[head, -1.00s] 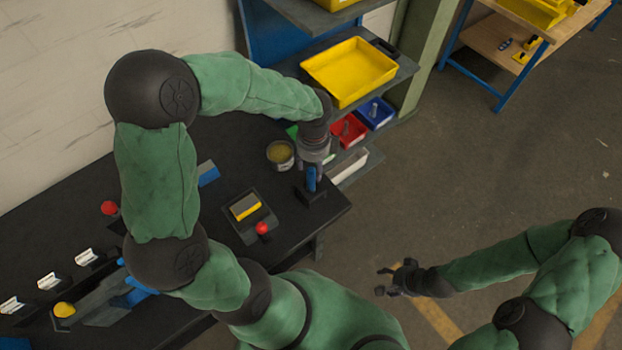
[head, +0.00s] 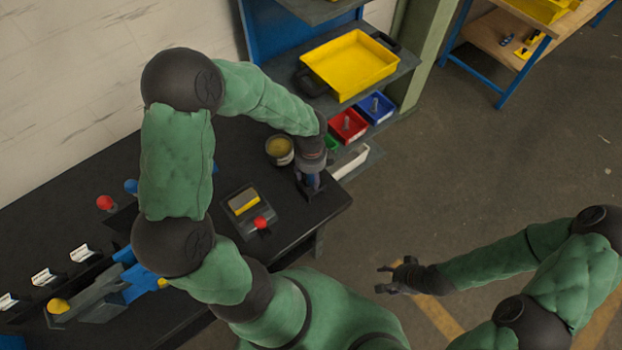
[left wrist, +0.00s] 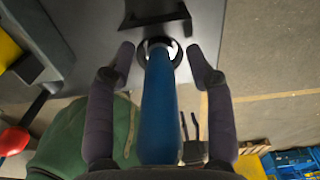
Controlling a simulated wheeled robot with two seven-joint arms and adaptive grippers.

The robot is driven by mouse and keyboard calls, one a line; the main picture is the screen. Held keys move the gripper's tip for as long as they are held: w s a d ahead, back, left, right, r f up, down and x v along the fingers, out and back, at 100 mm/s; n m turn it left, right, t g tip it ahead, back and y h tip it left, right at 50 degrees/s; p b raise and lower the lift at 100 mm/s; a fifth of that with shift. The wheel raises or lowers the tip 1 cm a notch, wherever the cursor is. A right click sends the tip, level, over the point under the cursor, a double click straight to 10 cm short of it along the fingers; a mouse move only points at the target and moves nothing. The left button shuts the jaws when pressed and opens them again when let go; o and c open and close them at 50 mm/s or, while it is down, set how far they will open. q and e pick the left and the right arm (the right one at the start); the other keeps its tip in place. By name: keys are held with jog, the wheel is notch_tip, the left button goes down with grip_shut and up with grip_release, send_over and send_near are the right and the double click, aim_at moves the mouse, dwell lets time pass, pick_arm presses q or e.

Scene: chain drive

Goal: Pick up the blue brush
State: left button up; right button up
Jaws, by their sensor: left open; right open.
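The blue brush shows in the left wrist view as a long blue handle (left wrist: 158,110) running up the middle of the picture. Its far end sits in a dark ring-shaped holder (left wrist: 160,48). My left gripper (left wrist: 162,58) is open, with one finger on each side of the handle and gaps visible on both sides. In the head view my left gripper (head: 309,185) points down at the right end of the black bench and mostly hides the brush. My right gripper (head: 388,279) is open and empty over the floor, away from the bench.
A tin (head: 280,150) stands close behind my left gripper. A dark tray with a yellow-and-grey block (head: 244,202) and a red knob (head: 261,223) lie to its left. A shelf with a yellow tray (head: 350,65) and red (head: 347,126) and blue bins (head: 376,107) stands behind.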

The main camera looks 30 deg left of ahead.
pick_arm(q)
jog(key=shift+c, duration=0.3)
grip_shut()
jog(key=shift+r, duration=0.15)
